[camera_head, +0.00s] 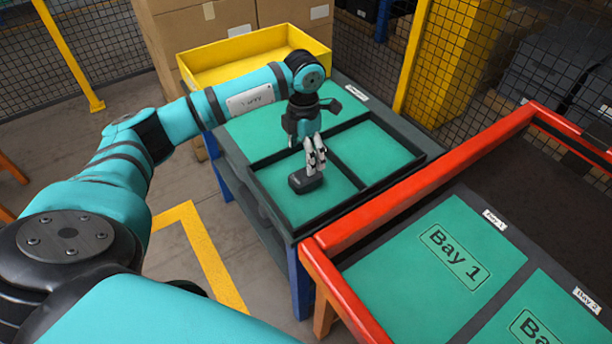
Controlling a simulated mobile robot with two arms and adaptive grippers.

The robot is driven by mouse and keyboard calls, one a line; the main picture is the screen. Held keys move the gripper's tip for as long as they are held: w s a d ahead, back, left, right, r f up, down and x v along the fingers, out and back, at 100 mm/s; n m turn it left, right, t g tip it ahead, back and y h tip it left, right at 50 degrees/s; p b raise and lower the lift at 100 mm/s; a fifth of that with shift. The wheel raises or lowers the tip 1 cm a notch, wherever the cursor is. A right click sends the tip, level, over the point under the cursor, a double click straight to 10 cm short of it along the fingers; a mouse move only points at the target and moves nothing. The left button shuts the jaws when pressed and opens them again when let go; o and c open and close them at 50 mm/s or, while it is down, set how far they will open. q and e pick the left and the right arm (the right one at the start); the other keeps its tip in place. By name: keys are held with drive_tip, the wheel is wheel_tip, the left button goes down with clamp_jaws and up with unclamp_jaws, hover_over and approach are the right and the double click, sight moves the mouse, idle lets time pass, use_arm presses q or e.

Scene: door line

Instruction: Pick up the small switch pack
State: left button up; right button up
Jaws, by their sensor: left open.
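The small switch pack looks to be the small black block (306,180) lying in the near-left green compartment of the table tray (272,222). My left arm comes in from the left and reaches over this table. My left gripper (316,166) points down right at the black block, with its pale fingertips at the block's upper edge. It is open. I cannot tell whether the fingers touch the block or stand around it. The fingers hide part of the block's far side. My right gripper is not in view.
A yellow bin (245,62) stands at the table's back, before cardboard boxes (200,25). A red-railed bench (345,235) with a green Bay 1 panel (425,285) is close on the right. A yellow post (412,50) and mesh fence stand behind. The compartment right of the block is empty.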

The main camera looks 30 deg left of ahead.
use_arm(q)
wheel_tip(320, 180, down, 4)
drive_tip(key=shift+r, duration=0.1)
drive_tip(key=shift+w+d+f+p, duration=0.1)
drive_tip(key=shift+d+f+p, duration=0.05)
drive_tip(key=shift+f+p, duration=0.25)
drive_tip(key=f, duration=0.2)
drive_tip(key=f+p, duration=0.1)
drive_tip(key=shift+w+d+f, duration=0.2)
drive_tip(key=shift+d+f, duration=0.05)
drive_tip(key=shift+d, duration=0.05)
drive_tip(key=shift+f, duration=0.35)
drive_tip(key=c, duration=1.3)
wheel_tip(320, 180, up, 9)
drive_tip(key=shift+r+b, duration=0.1)
drive_tip(key=shift+b, duration=0.65)
wheel_tip(320, 180, up, 6)
drive_tip(key=p, duration=0.3)
wheel_tip(320, 180, up, 5)
drive_tip(key=p, duration=0.3)
hover_over(306, 174)
drive_tip(key=shift+w+d+f, duration=0.1)
drive_tip(key=shift+d+f, duration=0.1)
drive_tip(key=shift+d, duration=0.1)
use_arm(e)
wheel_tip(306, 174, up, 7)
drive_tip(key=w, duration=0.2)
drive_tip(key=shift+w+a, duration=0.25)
